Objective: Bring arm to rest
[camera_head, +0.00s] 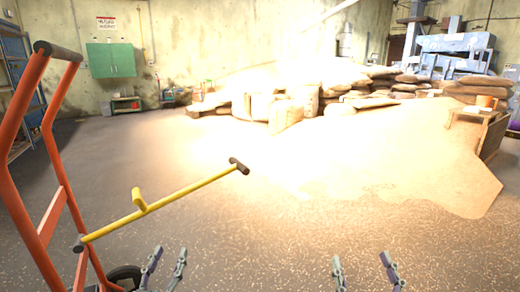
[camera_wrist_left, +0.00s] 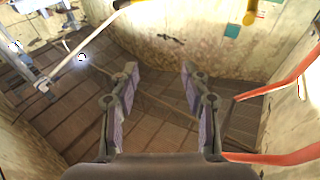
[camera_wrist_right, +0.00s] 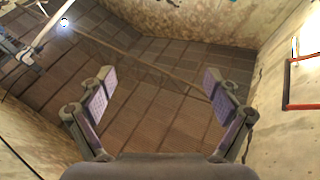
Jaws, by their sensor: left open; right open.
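My left gripper (camera_head: 165,268) shows at the bottom of the head view, left of centre, with its fingers apart and nothing between them. In the left wrist view the same gripper (camera_wrist_left: 159,88) is open and empty. My right gripper (camera_head: 365,272) shows at the bottom of the head view, right of centre, also with fingers apart. In the right wrist view it (camera_wrist_right: 157,92) is open and empty. Neither gripper touches anything that I can see.
An orange hand truck (camera_head: 48,140) stands close on the left. A yellow bar with black ends (camera_head: 165,203) stretches from it, above and beyond my left gripper. A pile of grain (camera_head: 420,165) and stacked sacks (camera_head: 290,112) lie farther back. The floor between is clear.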

